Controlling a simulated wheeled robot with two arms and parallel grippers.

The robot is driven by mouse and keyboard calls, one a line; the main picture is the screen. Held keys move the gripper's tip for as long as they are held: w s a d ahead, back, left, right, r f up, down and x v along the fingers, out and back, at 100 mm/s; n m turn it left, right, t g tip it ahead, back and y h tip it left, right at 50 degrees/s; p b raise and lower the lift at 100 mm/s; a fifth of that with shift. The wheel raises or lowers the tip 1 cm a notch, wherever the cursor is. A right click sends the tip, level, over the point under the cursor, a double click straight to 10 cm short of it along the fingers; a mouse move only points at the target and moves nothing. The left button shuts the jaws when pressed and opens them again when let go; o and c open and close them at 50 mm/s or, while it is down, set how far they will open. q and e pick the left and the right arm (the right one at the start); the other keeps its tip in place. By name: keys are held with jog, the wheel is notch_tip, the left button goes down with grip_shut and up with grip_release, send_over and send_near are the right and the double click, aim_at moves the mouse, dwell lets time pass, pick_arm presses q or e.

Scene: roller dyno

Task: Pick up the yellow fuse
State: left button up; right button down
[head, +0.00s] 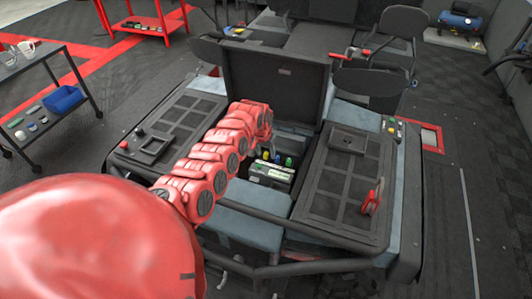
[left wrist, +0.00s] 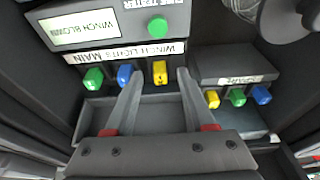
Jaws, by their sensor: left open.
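A yellow fuse (left wrist: 160,72) sits in the panel under the WINCH label, beside a blue fuse (left wrist: 125,75) and a green fuse (left wrist: 93,78). A second yellow fuse (left wrist: 212,98) sits in the spare holder, next to a green and a blue one. My left gripper (left wrist: 160,76) is open, with its fingertips on either side of the winch yellow fuse in the picture; I cannot tell whether they touch it. My right gripper is not in view.
The fuse box (head: 270,173) stands in the compartment under a raised lid (head: 275,85). The panel has a display (left wrist: 85,30) reading WINCH BLOWN and a green button (left wrist: 157,27). Compartment walls are close around the gripper.

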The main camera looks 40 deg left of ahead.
pick_arm(q)
grip_shut()
jog(key=shift+r, duration=0.1)
dwell(0.5)
